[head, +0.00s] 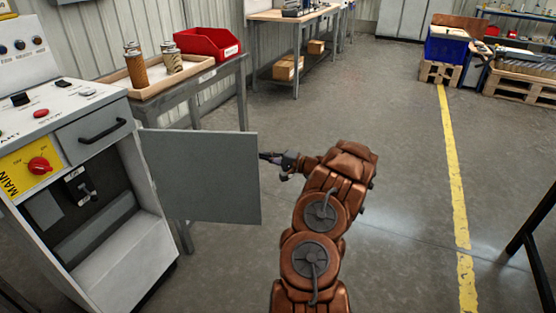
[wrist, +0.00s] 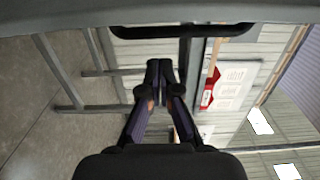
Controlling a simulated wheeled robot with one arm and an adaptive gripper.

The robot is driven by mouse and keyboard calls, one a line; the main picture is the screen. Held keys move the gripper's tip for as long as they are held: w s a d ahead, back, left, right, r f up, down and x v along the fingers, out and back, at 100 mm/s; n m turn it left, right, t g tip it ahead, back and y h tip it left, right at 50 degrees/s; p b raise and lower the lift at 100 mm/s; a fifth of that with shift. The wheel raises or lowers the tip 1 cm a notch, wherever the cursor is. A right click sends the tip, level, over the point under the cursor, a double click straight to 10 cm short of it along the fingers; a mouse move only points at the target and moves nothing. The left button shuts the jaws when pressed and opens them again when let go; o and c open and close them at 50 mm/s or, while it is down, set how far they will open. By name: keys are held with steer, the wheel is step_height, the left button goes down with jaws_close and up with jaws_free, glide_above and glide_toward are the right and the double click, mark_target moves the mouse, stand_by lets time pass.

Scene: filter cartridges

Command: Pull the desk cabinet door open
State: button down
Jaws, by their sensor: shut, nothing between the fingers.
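The desk cabinet (head: 120,265) stands at the left in the head view, its dark interior exposed. Its flat grey door (head: 200,178) stands swung wide open to the right of the opening. No handle shows on the door face seen there. My gripper (head: 264,156) is at the door's free edge, on its right; whether the tips touch it cannot be told. In the wrist view my gripper (wrist: 160,70) has its two dark fingers together, with nothing between them. A grey panel, apparently the door (wrist: 120,12), crosses the top there, with a black handle (wrist: 185,31) beyond the fingertips.
A drawer with a black handle (head: 102,130) is above the cabinet opening. Behind the door, a table holds a wooden tray (head: 148,92) with filter cartridges and a red bin (head: 208,45). Open floor (head: 405,170) lies right of my arm, with a yellow line.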

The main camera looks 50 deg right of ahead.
steer(key=shift+s+a, duration=0.65)
steer(key=shift+a, duration=0.15)
steer(key=shift+s+a, duration=0.6)
steer(key=shift+a, duration=0.2)
steer(key=shift+b, duration=0.3)
